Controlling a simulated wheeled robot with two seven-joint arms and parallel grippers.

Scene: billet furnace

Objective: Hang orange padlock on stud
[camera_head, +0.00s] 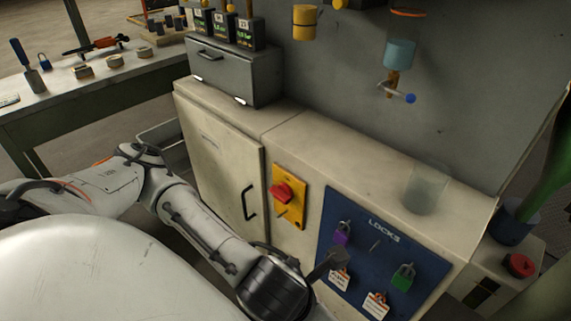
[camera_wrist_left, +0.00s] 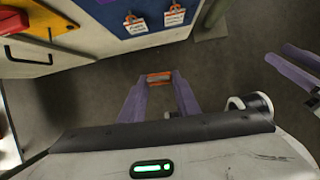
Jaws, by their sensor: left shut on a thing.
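The orange padlock (camera_wrist_left: 157,77) shows only as a small orange piece between the fingertips of my left gripper (camera_wrist_left: 159,86) in the left wrist view, with the grey floor behind it. The gripper is shut on it. In the head view my left wrist is low in front of the blue LOCKS board (camera_head: 330,213), and the padlock cannot be made out. A thin bare stud (camera_head: 376,245) stands on that board, right of the purple padlock (camera_head: 341,233) and above-left of the green padlock (camera_head: 403,277). My right gripper (camera_wrist_left: 277,51) appears at the right edge of the wrist view, fingers apart and empty.
Two white-and-orange tags (camera_head: 376,305) hang low on the board. Left of it, a yellow plate (camera_head: 296,207) carries a red switch (camera_head: 281,191). The cabinet door (camera_head: 222,165) has a protruding handle. A clear cup (camera_head: 426,190) stands on the cabinet top.

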